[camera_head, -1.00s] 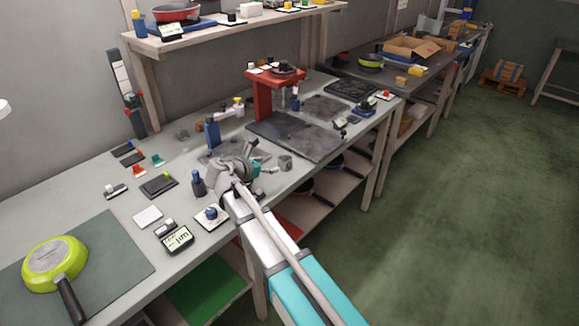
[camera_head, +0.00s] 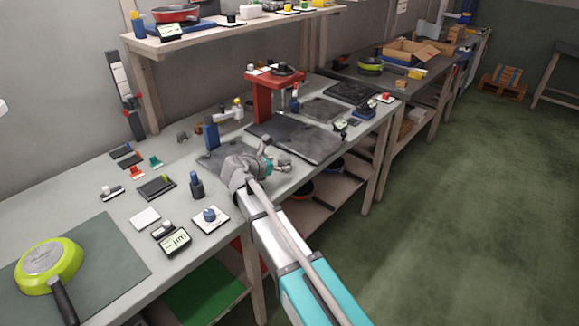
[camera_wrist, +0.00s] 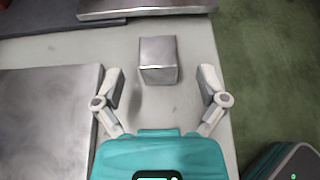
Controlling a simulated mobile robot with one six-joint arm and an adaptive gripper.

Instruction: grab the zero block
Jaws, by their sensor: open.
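The zero block appears to be the plain grey metal cube (camera_wrist: 158,60) on the light bench top in the wrist view. My gripper (camera_wrist: 162,84) is open, with one finger to the left and one to the right of the cube. The cube's near face lies about level with the fingertips, with a gap on both sides. No finger visibly touches it. In the head view my gripper (camera_head: 279,166) is over the bench near its front edge, and it largely hides the cube there.
A flat metal plate (camera_wrist: 50,115) lies left of my gripper, and another plate (camera_wrist: 150,8) lies beyond the cube. The bench edge and green floor (camera_wrist: 260,80) are at the right. In the head view a red stand (camera_head: 262,98) rises behind.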

